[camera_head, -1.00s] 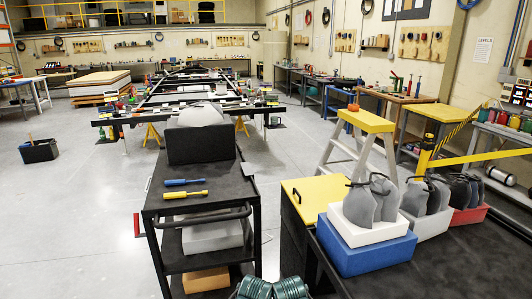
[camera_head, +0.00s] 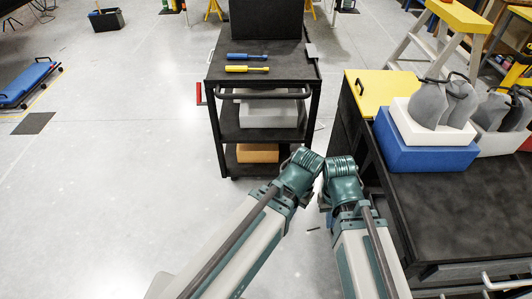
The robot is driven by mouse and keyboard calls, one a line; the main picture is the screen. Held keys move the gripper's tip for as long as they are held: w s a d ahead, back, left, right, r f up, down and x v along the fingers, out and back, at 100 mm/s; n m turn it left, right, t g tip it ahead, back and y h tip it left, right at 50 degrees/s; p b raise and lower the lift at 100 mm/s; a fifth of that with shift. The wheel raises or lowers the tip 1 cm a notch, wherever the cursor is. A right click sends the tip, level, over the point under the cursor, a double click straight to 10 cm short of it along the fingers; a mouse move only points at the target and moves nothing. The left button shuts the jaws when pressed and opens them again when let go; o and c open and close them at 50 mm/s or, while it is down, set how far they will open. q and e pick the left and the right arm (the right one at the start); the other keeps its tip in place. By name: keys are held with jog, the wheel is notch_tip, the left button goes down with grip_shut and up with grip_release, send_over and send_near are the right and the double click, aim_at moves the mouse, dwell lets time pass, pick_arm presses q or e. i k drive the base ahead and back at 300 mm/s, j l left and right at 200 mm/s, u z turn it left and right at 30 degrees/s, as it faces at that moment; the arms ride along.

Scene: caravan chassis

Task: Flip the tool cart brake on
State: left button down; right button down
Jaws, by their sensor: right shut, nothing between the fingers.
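The black tool cart (camera_head: 262,66) stands ahead of me in the head view, with a black push handle (camera_head: 263,94) across its near end. A red lever (camera_head: 199,93) sticks out at its left side; it looks like the brake, but its exact setting is too small to tell. My two arms reach in from the bottom, their green wrists close together in front of the cart's lower right. My right gripper (camera_head: 329,207) is mostly hidden by its wrist; it is shut and empty, well short of the lever. My left gripper is hidden behind its arm.
A blue screwdriver (camera_head: 248,57) and a yellow one (camera_head: 247,69) lie on the cart top. A black workbench (camera_head: 455,205) with a blue box (camera_head: 420,147) stands close on the right. A blue creeper (camera_head: 27,83) lies far left.

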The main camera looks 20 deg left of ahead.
aim_at(200, 102)
jog(key=i+j+u, duration=0.1)
jog(key=i+j, duration=0.55)
jog(key=i+l, duration=0.05)
jog(key=i, duration=0.05)
